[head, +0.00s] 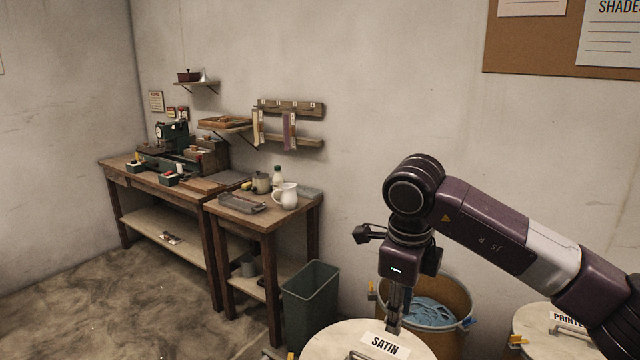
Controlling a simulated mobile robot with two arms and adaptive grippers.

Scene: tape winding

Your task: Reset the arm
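My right arm comes in from the right and bends down at the elbow. My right gripper (394,318) points straight down at the back edge of a round lid labelled SATIN (330,338). Its fingers look narrow from this side, so I cannot tell whether they are open or shut, or whether they touch the lid. No held thing shows in it. My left gripper is not in view.
Behind the gripper stands a tub (450,309) with blue contents. Another lidded drum (532,342) is at the right edge. A dark bin (308,305) stands left of the SATIN lid. Cluttered wooden benches (268,222) line the wall. The left floor is clear.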

